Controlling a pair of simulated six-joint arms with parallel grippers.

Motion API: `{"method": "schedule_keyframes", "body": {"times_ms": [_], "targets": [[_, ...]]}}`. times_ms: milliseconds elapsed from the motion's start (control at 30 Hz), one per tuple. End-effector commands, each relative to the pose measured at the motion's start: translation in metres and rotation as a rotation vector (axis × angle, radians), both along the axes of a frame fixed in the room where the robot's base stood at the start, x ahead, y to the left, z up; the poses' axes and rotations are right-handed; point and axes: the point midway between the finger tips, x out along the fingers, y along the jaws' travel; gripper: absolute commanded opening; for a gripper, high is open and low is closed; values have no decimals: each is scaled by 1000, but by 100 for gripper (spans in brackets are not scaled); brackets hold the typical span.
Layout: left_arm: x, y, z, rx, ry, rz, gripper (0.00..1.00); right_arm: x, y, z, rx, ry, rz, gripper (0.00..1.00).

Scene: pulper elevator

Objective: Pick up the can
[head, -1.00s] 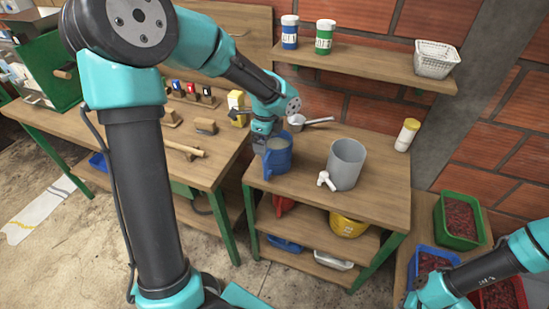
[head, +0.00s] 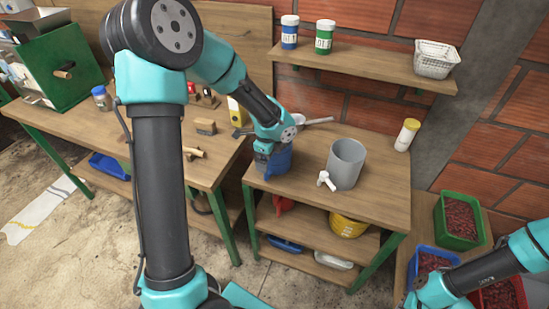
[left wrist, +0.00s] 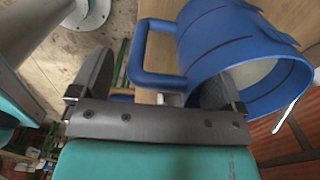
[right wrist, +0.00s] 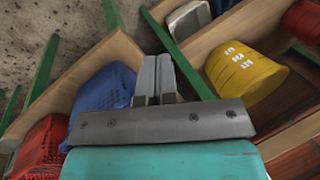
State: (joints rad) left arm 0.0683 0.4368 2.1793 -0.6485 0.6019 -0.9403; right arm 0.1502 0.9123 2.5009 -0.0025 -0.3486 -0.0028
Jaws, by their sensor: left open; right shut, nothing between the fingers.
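The blue can (head: 280,163), with a side handle, stands upright on the small table's top, left of a grey bucket with a white tap (head: 346,163). My left gripper (head: 262,158) is over the can's left side and hides part of it. In the left wrist view the blue can (left wrist: 215,40) fills the upper right. The open left gripper (left wrist: 155,85) has the handle between its fingers; one finger is beyond the handle, the other overlaps the can's mouth. Whether they touch it I cannot tell. My right gripper (right wrist: 155,80) is shut and empty, away from the can.
A metal saucepan (head: 297,121) is behind the can. A white bottle with a yellow cap (head: 407,135) stands at the back right. The lower shelves hold a yellow bucket (head: 347,226) and other containers. Red-filled crates (head: 460,222) are at the right.

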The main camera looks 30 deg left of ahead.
Motion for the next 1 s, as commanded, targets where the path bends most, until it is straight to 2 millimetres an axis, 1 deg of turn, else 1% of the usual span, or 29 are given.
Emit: {"method": "schedule_keyframes", "body": {"times_ms": [33,100,200,667,1000], "targets": [[-1,0,-8,1,3,0,94,0,0,0,0,0,0,0],[-1,0,-15,1,3,-1,94,0,0,0,0,0,0,0],[0,0,-20,0,1,0,94,0,0,0,0,0,0,0],[0,0,-20,0,0,0,94,0,0,0,0,0,0,0],[0,0,-20,0,0,0,63,0,0,0,0,0,0,0]]}}
